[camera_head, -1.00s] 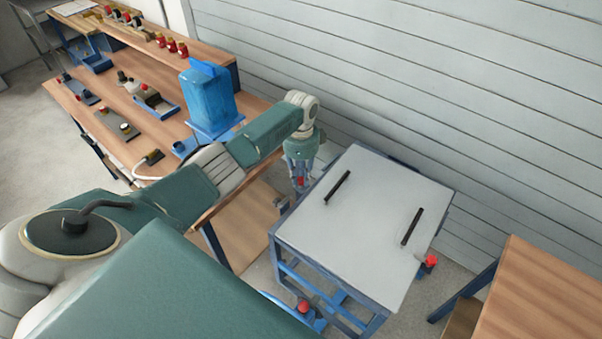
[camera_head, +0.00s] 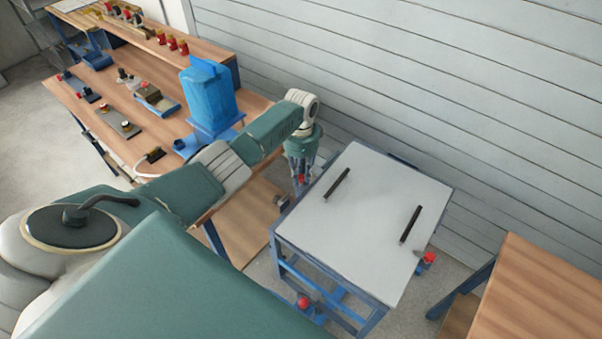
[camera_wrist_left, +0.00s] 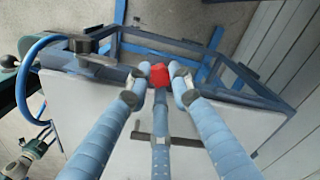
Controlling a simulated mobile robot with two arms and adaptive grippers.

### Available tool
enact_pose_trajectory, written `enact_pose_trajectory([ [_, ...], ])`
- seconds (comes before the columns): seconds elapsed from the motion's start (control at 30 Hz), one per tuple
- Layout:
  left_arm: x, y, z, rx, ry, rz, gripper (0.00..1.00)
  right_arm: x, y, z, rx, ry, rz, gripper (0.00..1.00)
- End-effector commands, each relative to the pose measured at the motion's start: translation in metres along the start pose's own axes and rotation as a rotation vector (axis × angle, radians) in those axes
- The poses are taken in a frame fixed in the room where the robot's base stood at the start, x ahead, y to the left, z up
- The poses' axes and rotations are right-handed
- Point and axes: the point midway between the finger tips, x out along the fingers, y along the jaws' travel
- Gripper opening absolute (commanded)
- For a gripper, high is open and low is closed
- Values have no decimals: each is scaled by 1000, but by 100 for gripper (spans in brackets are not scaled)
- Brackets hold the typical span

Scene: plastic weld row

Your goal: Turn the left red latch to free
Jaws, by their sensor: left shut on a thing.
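The left red latch (camera_head: 301,178) sits at the left edge of a blue-framed table with a white top (camera_head: 375,215). My left gripper (camera_head: 300,172) reaches down to it from above, fingers pointing down. In the left wrist view the red latch (camera_wrist_left: 159,75) shows between the fingertips of my left gripper (camera_wrist_left: 158,88), which is shut on it. The fingers hide part of the latch, so its exact angle is hard to tell. A second red latch (camera_head: 428,257) is at the table's right side. My right gripper is not in view.
Two black handles (camera_head: 337,184) stand on the white top. A red knob (camera_head: 303,303) is low at the table's near side. A wooden workbench (camera_head: 130,100) with a blue machine (camera_head: 209,95) stands left. Another wooden table (camera_head: 545,295) is at lower right. A slatted wall closes the back.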

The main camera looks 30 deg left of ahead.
Motion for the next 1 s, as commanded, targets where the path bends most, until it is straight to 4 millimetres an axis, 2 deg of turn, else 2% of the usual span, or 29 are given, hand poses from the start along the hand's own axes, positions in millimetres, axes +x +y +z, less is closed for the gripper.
enact_pose_trajectory([
  [0.03, -1, -1, 0, -1, 2, -3, 0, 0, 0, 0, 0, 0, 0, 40],
  [0.07, -1, -1, 0, -1, 2, -4, 23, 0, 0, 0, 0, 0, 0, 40],
  [0.13, -1, -1, 0, 0, 2, -3, 37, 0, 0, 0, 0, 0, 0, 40],
  [0.17, -1, -1, 0, 0, 2, -3, 40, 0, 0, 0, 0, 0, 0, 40],
  [0.43, -1, -1, 0, 1, 1, -1, 40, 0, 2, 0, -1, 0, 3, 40],
  [0.57, -9, -1, -1, 2, 3, -3, 40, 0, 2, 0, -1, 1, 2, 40],
  [0.67, -23, -2, -1, 1, 3, -5, 40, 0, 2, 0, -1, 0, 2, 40],
  [1.0, -94, -1, 0, 1, 2, -5, 40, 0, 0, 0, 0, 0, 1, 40],
])
